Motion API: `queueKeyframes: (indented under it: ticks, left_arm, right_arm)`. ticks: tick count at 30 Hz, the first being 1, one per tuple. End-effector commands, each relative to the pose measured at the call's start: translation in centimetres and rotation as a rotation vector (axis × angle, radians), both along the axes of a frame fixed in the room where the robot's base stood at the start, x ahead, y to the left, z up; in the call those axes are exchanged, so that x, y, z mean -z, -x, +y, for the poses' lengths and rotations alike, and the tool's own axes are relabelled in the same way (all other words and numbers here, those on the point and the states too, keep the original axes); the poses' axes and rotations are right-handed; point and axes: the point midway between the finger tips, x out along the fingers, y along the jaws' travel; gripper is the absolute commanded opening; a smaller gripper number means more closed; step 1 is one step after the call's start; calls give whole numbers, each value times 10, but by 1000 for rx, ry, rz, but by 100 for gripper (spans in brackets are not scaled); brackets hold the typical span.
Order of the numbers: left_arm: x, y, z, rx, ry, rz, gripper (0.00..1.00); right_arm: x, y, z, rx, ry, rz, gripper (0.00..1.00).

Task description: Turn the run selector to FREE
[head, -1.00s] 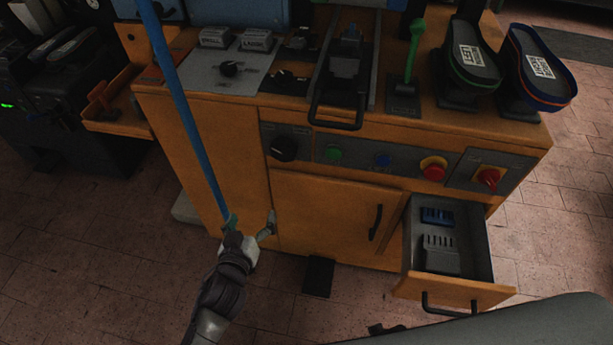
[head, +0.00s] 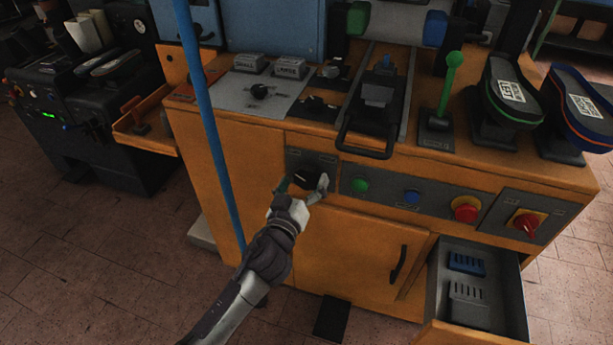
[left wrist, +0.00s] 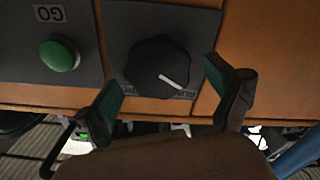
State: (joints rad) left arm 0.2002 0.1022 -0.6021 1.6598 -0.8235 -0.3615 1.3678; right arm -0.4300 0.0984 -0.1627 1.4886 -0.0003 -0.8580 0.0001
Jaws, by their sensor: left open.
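The run selector (head: 305,175) is a dark round knob on a grey plate at the left of the front panel. In the left wrist view the knob (left wrist: 155,62) shows a white pointer line running to the lower right, towards upside-down, partly cut lettering on the plate. My left gripper (head: 303,186) is open in front of the knob. In the left wrist view its two fingertips (left wrist: 163,84) stand on either side of the knob's lower part, with gaps beside it. Whether they reach to its depth I cannot tell. My right gripper is not in view.
A green button (head: 360,185), a blue button (head: 412,197), a red knob on yellow (head: 465,209) and a red switch (head: 526,223) line the panel to the right. An open drawer (head: 522,290) juts out at lower right. A blue pole (head: 212,140) stands left of my gripper.

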Motion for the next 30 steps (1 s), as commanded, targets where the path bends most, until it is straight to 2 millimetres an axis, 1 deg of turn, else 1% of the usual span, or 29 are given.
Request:
queueKeyframes:
  ticks: [1,3,6,15,26,30]
  left_arm:
    - [1,-6,-2,1,-2,-1,92]
    - [0,-12,-5,1,-1,-1,92]
    - [0,-17,-6,1,-1,0,92]
    - [0,-19,-7,0,0,1,92]
    - [1,-19,-6,0,0,1,32]
    - [1,-18,-6,0,-4,0,32]
  right_arm:
    - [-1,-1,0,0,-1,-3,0]
    - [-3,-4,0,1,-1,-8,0]
    - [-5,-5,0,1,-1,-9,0]
    - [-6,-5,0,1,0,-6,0]
    - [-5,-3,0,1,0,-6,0]
    - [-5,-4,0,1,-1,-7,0]
